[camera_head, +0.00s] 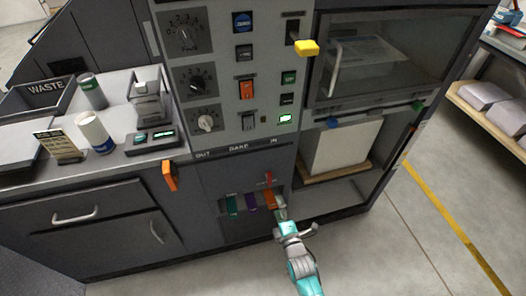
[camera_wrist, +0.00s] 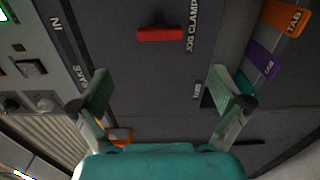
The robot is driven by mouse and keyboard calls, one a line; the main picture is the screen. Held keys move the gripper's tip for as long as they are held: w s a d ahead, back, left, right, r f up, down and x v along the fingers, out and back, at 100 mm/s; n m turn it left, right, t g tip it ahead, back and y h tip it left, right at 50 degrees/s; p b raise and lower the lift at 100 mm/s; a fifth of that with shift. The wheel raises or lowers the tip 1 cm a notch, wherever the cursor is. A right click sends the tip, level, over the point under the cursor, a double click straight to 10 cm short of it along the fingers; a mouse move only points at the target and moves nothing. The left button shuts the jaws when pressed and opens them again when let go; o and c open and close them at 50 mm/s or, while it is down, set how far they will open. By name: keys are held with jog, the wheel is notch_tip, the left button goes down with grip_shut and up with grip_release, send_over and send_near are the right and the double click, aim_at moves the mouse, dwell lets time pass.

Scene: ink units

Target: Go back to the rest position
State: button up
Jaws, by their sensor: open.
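My gripper (camera_head: 281,214) is low in front of the grey cabinet, by the row of coloured tabs. In the wrist view my gripper (camera_wrist: 161,92) has its two green fingers wide apart with nothing between them. The red job clamp (camera_wrist: 160,34) lies beyond the fingertips; it also shows in the head view (camera_head: 268,178), above the tabs. The orange tab (camera_wrist: 285,18), purple tab (camera_wrist: 262,60) and teal tab (camera_wrist: 245,82) are at the right of the wrist view. The gripper partly covers the area by the orange tab (camera_head: 270,199) in the head view.
An orange handle (camera_head: 170,176) sticks out from the cabinet front. A yellow lever (camera_head: 307,47) juts from the control panel (camera_head: 215,70). A counter at left carries a white cup (camera_head: 95,132) and a can (camera_head: 92,91). The floor (camera_head: 400,250) at right is clear.

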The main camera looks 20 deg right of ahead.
jog(key=s+r+m+g, duration=0.25)
jog(key=s+m, duration=0.65)
jog(key=s, duration=1.7)
jog(key=s+r+m, duration=0.9)
jog(key=s+r, duration=0.7)
jog(key=shift+s+g, duration=0.2)
jog(key=shift+g, duration=0.15)
